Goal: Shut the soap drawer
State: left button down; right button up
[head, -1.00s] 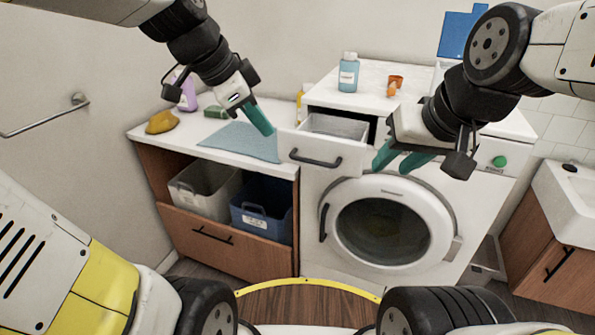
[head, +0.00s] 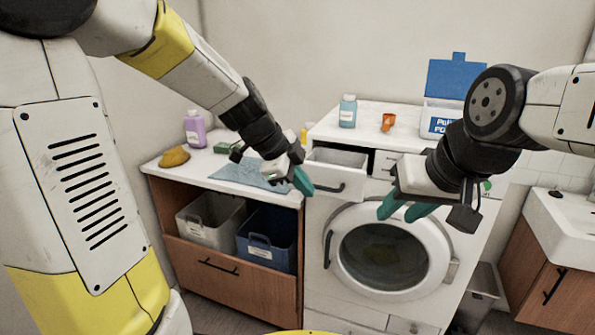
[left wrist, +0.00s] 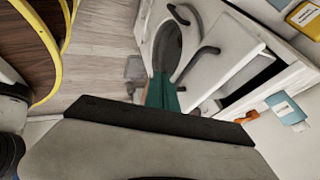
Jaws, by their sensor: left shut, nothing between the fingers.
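The soap drawer (head: 346,178) is a white drawer at the upper left of the washing machine (head: 322,285). It stands pulled out, with its grey inside showing and a dark bar handle (head: 328,189) on its front. My left gripper (head: 302,181) is shut and empty, its teal fingertips at the left end of the drawer front; I cannot tell if they touch. In the left wrist view its fingers (left wrist: 161,92) point past the drawer front (left wrist: 222,55) toward the round washer door. My right gripper (head: 405,210) is open and empty, before the machine right of the drawer.
A counter (head: 165,188) on the left holds a blue cloth, yellow sponge and purple bottle. A sink (head: 570,225) is at the right.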

aim_at(331, 170)
pick_arm(q)
jog(key=shift+w+d+f, duration=0.2)
jog(key=shift+w+d, duration=0.05)
jog(key=shift+w, duration=0.4)
jog(key=shift+w+d+f, duration=0.25)
jog(key=shift+w, duration=0.45)
jog(key=shift+w+d+f, duration=0.2)
jog(key=shift+w+d, duration=0.05)
jog(key=shift+w, duration=0.4)
